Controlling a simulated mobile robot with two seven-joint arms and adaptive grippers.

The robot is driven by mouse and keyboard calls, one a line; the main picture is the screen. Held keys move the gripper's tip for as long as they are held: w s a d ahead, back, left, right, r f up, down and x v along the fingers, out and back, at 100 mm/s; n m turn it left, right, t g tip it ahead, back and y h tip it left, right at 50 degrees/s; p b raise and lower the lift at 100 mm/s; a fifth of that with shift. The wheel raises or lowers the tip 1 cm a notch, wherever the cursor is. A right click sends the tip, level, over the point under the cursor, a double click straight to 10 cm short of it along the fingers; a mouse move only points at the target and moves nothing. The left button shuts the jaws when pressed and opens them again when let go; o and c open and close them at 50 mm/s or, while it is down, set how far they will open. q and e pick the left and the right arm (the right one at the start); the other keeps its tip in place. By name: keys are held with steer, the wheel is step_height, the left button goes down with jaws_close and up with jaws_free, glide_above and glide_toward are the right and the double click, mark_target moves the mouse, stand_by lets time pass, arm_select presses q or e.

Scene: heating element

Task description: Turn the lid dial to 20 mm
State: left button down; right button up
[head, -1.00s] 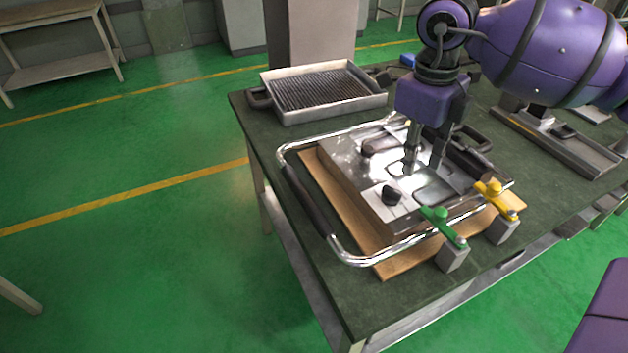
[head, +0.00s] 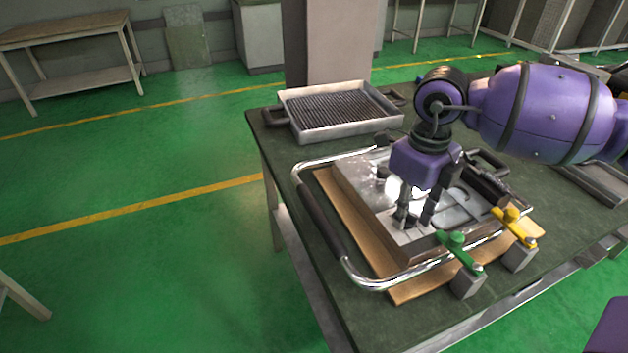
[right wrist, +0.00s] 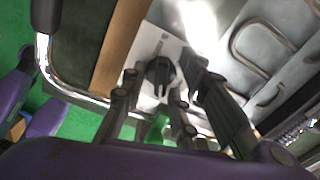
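The heating element's metal lid (head: 360,185) lies on a wooden board (head: 345,215) inside a chrome tube frame. In the right wrist view the black lid dial (right wrist: 160,72) sits on a pale plate, its scale too blurred to read. My right gripper (head: 412,218) points down over the lid's near part, its fingers partly hiding the dial in the head view. In the right wrist view the right gripper (right wrist: 160,84) is open, with fingers spread on both sides of the dial; contact cannot be told. My left gripper is not in view.
A green clamp handle (head: 457,243) and a yellow clamp handle (head: 512,222) stand at the near edge, close to my right gripper. The chrome tube frame (head: 375,284) surrounds the board. A ribbed tray (head: 345,110) stands behind on the dark table (head: 325,292).

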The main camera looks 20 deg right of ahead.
steer(key=shift+c, duration=0.3)
jaws_close()
stand_by(0.9)
steer(key=shift+o, duration=0.3)
jaws_free()
step_height(320, 180, up, 12)
steer(key=shift+c, duration=0.4)
